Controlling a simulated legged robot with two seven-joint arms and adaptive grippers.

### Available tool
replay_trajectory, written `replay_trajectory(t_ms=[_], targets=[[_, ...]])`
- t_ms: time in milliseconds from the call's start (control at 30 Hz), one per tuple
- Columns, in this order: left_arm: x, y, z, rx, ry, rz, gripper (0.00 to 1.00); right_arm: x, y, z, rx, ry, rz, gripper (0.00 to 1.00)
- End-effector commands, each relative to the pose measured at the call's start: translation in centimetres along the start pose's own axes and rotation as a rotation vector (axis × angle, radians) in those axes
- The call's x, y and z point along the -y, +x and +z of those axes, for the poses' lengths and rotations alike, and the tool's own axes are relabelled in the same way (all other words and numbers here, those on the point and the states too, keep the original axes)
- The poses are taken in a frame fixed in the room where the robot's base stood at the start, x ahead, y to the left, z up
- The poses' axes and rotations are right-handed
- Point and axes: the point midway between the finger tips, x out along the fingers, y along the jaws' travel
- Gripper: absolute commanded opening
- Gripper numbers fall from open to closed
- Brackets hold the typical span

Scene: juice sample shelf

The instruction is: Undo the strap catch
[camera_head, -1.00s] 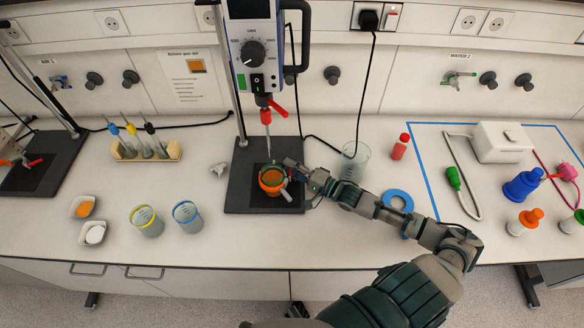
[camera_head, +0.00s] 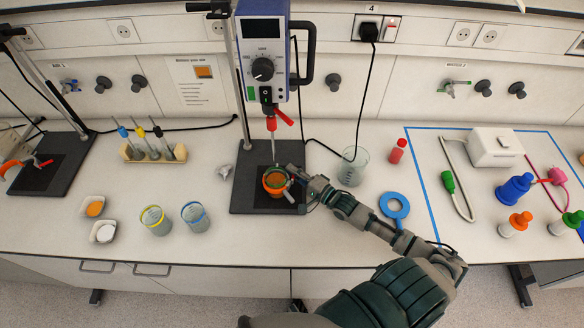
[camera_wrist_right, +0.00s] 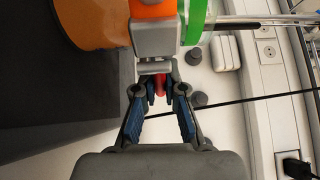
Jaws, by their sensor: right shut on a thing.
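An orange container (camera_head: 273,184) with a green band around its rim stands on the dark base plate under the stirrer. In the right wrist view the container (camera_wrist_right: 95,22) fills the top left, with an orange strap (camera_wrist_right: 152,8) and a green band (camera_wrist_right: 196,18). The grey strap catch (camera_wrist_right: 154,38) sits on the strap. My right gripper (camera_head: 293,173) is at the container's right side. In the wrist view its blue-padded fingers (camera_wrist_right: 158,82) close in at the catch's lower end and are shut on it. The exact contact is partly hidden. My left gripper is out of view.
The stirrer (camera_head: 262,60) and its shaft stand directly above the container. Two beakers (camera_head: 155,222) (camera_head: 195,217) stand left. The bench front is clear.

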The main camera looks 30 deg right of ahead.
Motion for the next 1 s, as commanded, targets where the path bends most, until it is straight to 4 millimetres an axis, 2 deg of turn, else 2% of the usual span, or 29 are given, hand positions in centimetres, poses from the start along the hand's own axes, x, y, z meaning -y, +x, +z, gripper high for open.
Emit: replay_trajectory(t_ms=[33,167,400,500,700,1000], targets=[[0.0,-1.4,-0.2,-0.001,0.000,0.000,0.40,0.3,-0.2,-0.1,-0.027,0.007,0.006,0.00],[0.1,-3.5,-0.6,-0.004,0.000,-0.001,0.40,0.4,-0.4,-0.2,-0.102,0.005,0.006,0.00],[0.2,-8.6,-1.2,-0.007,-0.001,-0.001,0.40,0.4,-1.2,-0.3,-0.313,0.001,0.003,0.00],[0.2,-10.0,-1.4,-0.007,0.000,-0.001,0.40,0.3,-1.5,-0.3,-0.402,-0.005,0.002,0.00],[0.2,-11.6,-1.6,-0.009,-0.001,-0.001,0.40,-0.1,-2.1,-0.3,-0.564,-0.014,-0.002,0.00],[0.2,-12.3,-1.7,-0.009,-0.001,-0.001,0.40,-0.4,-2.8,-0.3,-0.725,-0.025,-0.006,0.00]])
